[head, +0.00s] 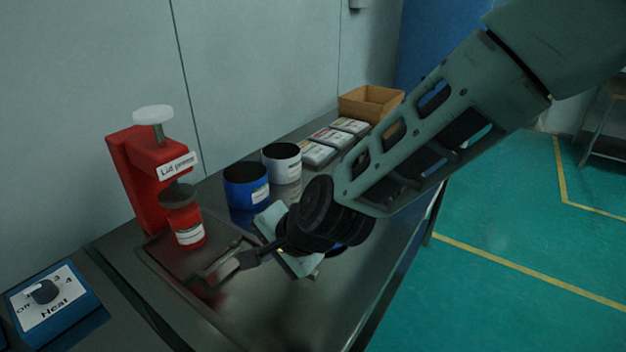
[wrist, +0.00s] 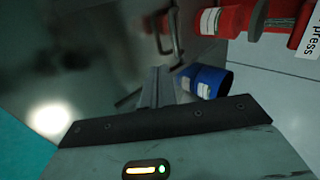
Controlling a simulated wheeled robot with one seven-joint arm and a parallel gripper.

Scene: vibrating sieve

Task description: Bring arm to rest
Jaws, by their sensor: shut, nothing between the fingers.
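My arm comes in from the upper right in the head view and is bent down over the dark metal bench (head: 300,318). My gripper (head: 212,274) points to the lower left, low above the bench in front of the red lid press (head: 128,175). In the wrist view my gripper (wrist: 157,78) has its fingers together with nothing between them. A red labelled can (head: 184,222) stands in the press under its dark plate. I cannot tell whether the fingertips touch the bench.
A blue container (head: 246,188) and a white container (head: 282,163) stand behind my wrist. Several flat packs (head: 330,143) and a cardboard box (head: 370,102) lie farther back. A blue heat control (head: 52,302) is at left. Open green floor (head: 500,240) lies right of the bench.

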